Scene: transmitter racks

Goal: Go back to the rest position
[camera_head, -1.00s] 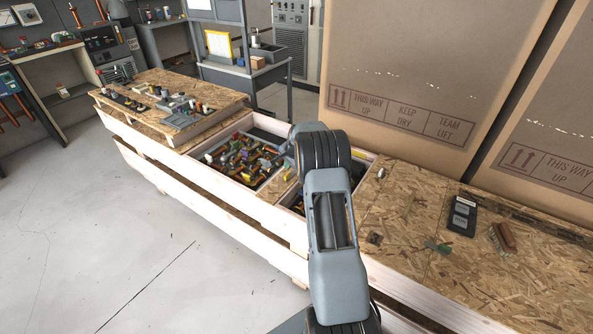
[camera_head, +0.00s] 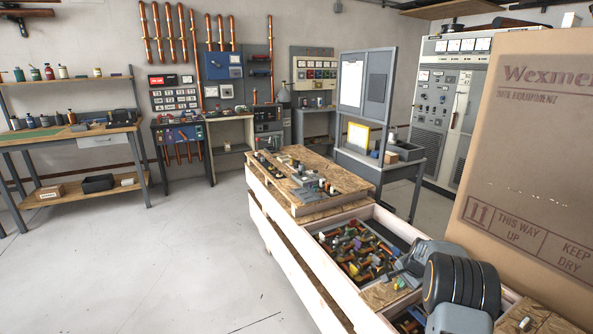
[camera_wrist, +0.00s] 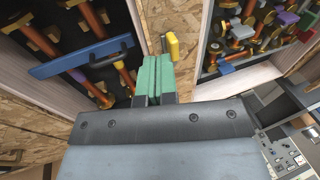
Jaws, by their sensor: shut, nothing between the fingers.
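My gripper shows in the wrist view with its two green fingers (camera_wrist: 153,78) pressed together and nothing between them. It is above the wooden crate, over the strip of chipboard between two open compartments. In the head view my arm comes in at the lower right, and its grey end (camera_head: 408,262) reaches over the crate's parts compartment. The fingertips are not clear in the head view.
The crate (camera_head: 296,255) holds a compartment of mixed parts (camera_head: 352,250). A chipboard top (camera_head: 330,178) carries small parts. A large cardboard box (camera_head: 530,130) stands at the right. Workbenches (camera_head: 75,135) line the back left. The grey floor (camera_head: 150,260) at left is clear.

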